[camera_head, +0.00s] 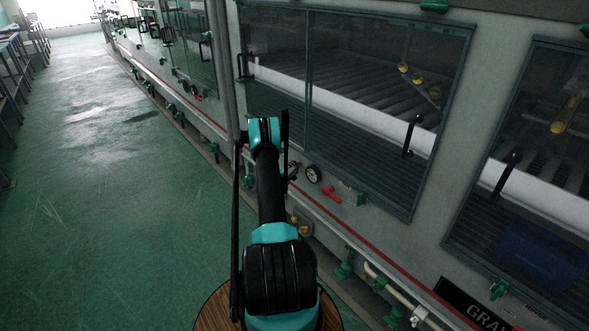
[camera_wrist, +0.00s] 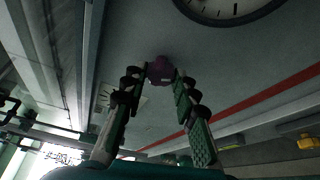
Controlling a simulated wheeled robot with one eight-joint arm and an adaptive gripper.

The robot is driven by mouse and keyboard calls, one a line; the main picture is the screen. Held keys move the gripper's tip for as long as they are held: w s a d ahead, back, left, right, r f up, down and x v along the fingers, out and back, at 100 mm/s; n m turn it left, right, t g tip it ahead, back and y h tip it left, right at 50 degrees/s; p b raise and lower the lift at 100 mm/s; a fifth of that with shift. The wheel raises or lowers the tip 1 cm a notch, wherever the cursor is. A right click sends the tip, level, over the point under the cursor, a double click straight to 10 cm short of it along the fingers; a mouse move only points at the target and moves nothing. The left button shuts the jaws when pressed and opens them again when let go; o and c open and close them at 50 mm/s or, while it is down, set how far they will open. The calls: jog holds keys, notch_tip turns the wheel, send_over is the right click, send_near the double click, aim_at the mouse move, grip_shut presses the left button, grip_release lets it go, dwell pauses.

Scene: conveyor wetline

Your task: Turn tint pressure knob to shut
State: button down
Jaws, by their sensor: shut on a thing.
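A small dark purple knob (camera_wrist: 159,66) sits on the grey machine panel in the wrist view, below a round gauge. I take it for the tint pressure knob, though I can read no name on it. My gripper (camera_wrist: 162,75) is shut on the knob, one fingertip on each side. A pale plate with marks (camera_wrist: 105,94) shows partly behind the left finger; its marks are too small to read. In the head view, my arm hides most of the gripper and the knob.
The gauge (camera_head: 313,174) and a red valve handle (camera_head: 331,195) are right of my arm. A red stripe (camera_head: 350,237) runs along the machine below them. Windows with black handles (camera_head: 411,133) are above. Green floor (camera_head: 110,190) at left is clear.

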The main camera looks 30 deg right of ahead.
dwell(0.4)
jog(key=c, duration=1.2)
grip_release()
jog(key=o, duration=0.5)
notch_tip(320, 180, up, 7)
jog(key=shift+a+r, duration=0.1)
jog(key=shift+r, duration=0.9)
jog(key=c, duration=0.5)
jog(key=shift+r, duration=0.5)
